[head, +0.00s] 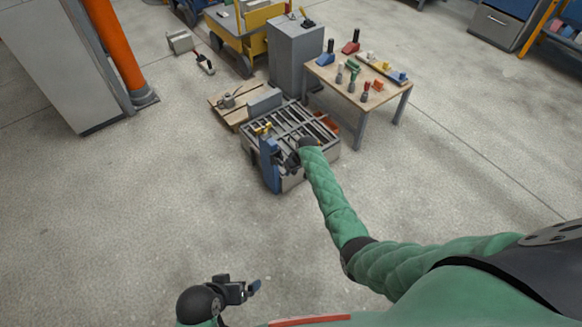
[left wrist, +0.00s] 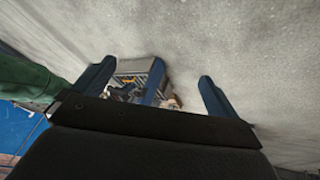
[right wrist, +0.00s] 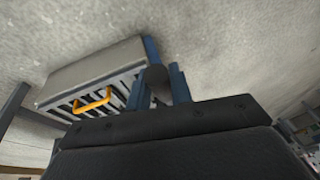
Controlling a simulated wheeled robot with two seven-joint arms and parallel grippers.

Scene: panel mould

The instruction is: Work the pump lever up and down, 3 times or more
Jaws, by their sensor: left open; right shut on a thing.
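The panel mould (head: 322,158), a grey slatted box, stands on the floor. My right gripper (head: 291,161) is beside the pump, shut on the pump lever. In the right wrist view the lever's dark rounded end (right wrist: 157,77) shows between the blue fingers; the rest of the lever is hidden. My left gripper (head: 254,286) is open and empty, low over bare floor, well apart from the mould. The left wrist view shows its two spread fingers (left wrist: 155,85).
A wooden table (head: 377,98) with several small tools stands behind the mould to the right. A grey cabinet (head: 296,55), a wooden pallet (head: 232,112) and a yellow cart (head: 245,38) are behind. An orange post (head: 115,45) stands at left. The floor in front is clear.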

